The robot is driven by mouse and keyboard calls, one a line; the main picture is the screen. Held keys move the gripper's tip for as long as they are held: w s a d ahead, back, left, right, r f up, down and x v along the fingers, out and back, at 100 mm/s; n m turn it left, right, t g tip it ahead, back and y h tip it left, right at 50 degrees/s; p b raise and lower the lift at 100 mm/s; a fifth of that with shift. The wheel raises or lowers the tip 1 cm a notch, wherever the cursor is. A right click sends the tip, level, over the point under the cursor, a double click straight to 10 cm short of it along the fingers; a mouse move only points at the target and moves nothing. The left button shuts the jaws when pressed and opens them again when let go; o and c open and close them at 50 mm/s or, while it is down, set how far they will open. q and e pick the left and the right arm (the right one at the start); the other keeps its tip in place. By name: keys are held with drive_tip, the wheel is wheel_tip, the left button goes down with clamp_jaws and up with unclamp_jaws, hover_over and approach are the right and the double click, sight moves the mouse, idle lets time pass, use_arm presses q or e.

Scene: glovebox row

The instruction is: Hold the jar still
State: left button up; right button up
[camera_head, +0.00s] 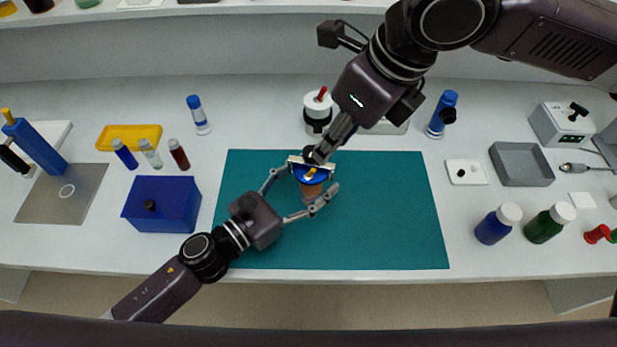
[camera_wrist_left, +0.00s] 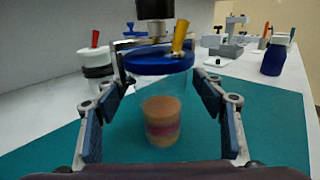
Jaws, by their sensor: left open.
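The jar (camera_head: 311,191) is clear, with brown and pink layered contents and a blue lid (camera_head: 316,176) bearing a yellow piece. It stands upright on the teal mat (camera_head: 390,220). My left gripper (camera_head: 304,184) is open around the jar, one finger on each side. In the left wrist view, the jar (camera_wrist_left: 162,120) stands between the fingers, with a visible gap on both sides. My right gripper (camera_head: 316,158) comes down from above at the lid; whether its fingers close on anything is hidden.
A white and black container with a red stick (camera_head: 318,112) stands behind the mat. A blue box (camera_head: 165,205) is left of the mat. Blue and green bottles (camera_head: 492,225) and a grey tray (camera_head: 521,164) are to the right. The mat's right part is clear.

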use_arm(q)
drive_tip(key=shift+c, duration=0.4)
drive_tip(key=c, duration=1.5)
